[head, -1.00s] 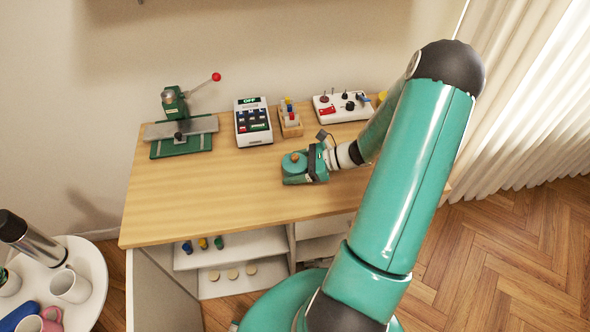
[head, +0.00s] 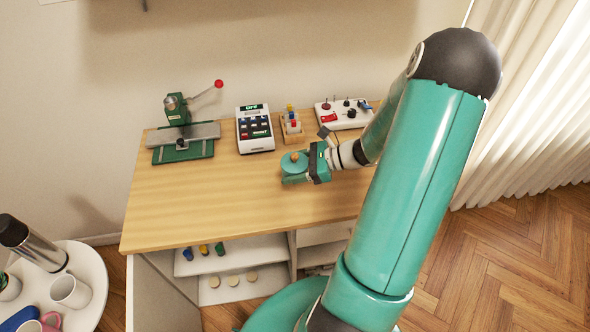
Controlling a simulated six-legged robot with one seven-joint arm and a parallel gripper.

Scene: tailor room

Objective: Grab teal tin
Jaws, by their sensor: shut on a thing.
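The teal tin (head: 294,160) is a round teal thing with an orange-brown knob on top, on or just above the right part of the wooden table (head: 200,212). My gripper (head: 297,172) reaches in from the right and is shut on the tin. The gripper's teal body hides part of the tin's side. I cannot tell whether the tin's base touches the table.
A green press with a red-knobbed lever (head: 180,135), a button box (head: 254,129), a small wooden rack (head: 291,126) and a white control panel (head: 343,114) line the back. The table's front left is clear. A round side table (head: 90,277) with mugs stands at left.

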